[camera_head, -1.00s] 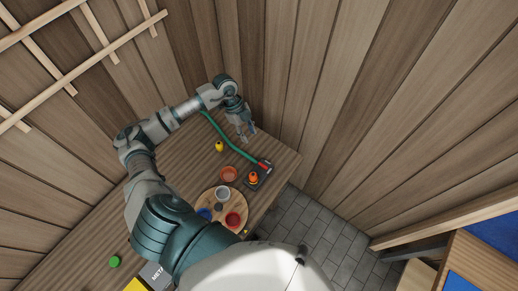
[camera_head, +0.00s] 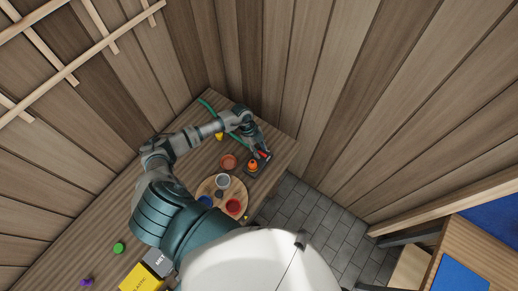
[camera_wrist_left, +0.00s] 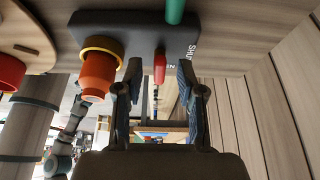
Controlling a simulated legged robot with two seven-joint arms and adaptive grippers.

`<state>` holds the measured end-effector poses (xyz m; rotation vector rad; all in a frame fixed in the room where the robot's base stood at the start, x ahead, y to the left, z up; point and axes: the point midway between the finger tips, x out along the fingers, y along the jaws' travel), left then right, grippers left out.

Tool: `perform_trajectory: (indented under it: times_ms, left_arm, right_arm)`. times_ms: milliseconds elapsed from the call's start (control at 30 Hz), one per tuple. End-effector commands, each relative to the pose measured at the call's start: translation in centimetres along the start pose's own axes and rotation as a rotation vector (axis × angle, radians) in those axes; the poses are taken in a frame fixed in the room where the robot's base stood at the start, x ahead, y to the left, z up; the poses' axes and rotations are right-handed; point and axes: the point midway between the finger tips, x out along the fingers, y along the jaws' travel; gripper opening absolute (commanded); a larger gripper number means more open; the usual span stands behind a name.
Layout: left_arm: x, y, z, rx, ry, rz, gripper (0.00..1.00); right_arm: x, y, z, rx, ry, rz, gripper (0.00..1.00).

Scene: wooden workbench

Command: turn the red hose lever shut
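The red hose lever (camera_wrist_left: 160,66) stands out from a dark base plate (camera_wrist_left: 120,29) with partly hidden "SHU" lettering in the left wrist view. The lever also shows as a small red piece in the head view (camera_head: 265,155). My left gripper (camera_wrist_left: 160,84) is open, with one finger on each side of the lever; I cannot tell whether they touch it. In the head view my left gripper (camera_head: 259,149) is over the plate at the bench's far end and partly hides it. The green hose (camera_wrist_left: 175,10) meets the plate. Part of another arm of mine shows small in the wrist view, its gripper unclear.
An orange fitting with a yellow ring (camera_wrist_left: 98,74) stands close beside the lever. Plank walls stand close behind the bench.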

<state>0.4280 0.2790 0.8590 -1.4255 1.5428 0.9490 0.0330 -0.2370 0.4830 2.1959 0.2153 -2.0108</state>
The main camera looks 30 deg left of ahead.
Motion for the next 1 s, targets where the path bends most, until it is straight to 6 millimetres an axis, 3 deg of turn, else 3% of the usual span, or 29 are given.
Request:
perform_trajectory:
  times_ms: [233,400,767,1000]
  left_arm:
    - [0.08,0.03,0.02,0.0,0.0,0.0,0.39]
    - [0.06,0.04,0.25,0.0,0.002,0.0,0.0]
    - [-0.04,-0.1,0.44,0.016,-0.002,0.005,0.0]
    - [-0.09,-0.33,0.58,0.113,-0.006,0.044,0.0]
  right_arm:
    - [-0.01,0.14,0.03,-0.002,0.0,0.001,0.4]
    - [-0.01,0.61,0.16,-0.005,-0.001,0.007,0.4]
    - [0.07,0.72,0.21,-0.006,-0.002,0.008,0.4]
    - [0.47,0.14,0.14,-0.003,-0.001,0.001,0.4]
